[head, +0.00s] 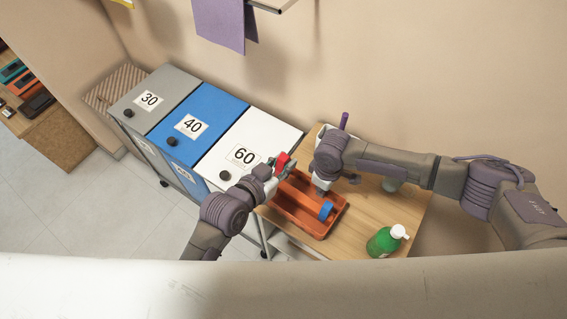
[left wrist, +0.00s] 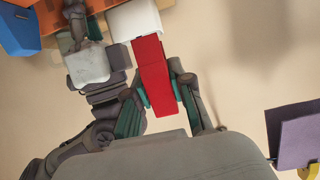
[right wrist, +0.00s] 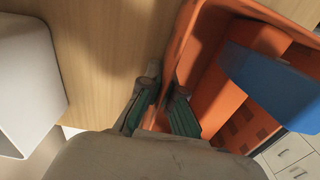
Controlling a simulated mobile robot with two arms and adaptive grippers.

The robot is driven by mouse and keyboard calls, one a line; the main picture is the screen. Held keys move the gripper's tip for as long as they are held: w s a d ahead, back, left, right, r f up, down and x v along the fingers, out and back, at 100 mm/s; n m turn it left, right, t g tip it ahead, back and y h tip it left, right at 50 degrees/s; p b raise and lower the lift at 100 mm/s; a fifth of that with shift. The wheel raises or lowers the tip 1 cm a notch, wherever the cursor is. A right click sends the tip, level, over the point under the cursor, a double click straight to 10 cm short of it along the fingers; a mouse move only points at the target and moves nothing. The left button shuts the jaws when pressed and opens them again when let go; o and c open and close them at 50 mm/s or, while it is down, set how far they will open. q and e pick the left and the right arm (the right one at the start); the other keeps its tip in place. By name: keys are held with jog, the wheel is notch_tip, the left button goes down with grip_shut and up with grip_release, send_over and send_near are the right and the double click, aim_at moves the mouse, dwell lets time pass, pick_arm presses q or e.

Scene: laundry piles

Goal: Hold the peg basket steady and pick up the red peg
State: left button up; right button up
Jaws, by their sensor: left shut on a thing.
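The red peg (head: 282,164) is between the fingers of my left gripper (head: 273,170), raised beside the left end of the orange peg basket (head: 289,219). In the left wrist view, the fingers (left wrist: 163,98) clasp the red peg (left wrist: 152,65) from both sides. My right gripper (head: 321,188) is at the basket's far edge. In the right wrist view its fingers (right wrist: 165,92) straddle the basket's orange wall (right wrist: 178,45); whether they press on it is unclear. A blue peg (head: 325,210) lies in the basket and also shows in the right wrist view (right wrist: 275,80).
The basket stands on a wooden table (head: 378,219). A green bottle (head: 381,243) with a white cap stands at the near right. White, blue and grey lidded bins numbered 60, 40 and 30 stand left. A purple cloth (head: 220,22) hangs above.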

jog(key=o, duration=0.6)
notch_tip(320, 180, up, 12)
dwell(0.4)
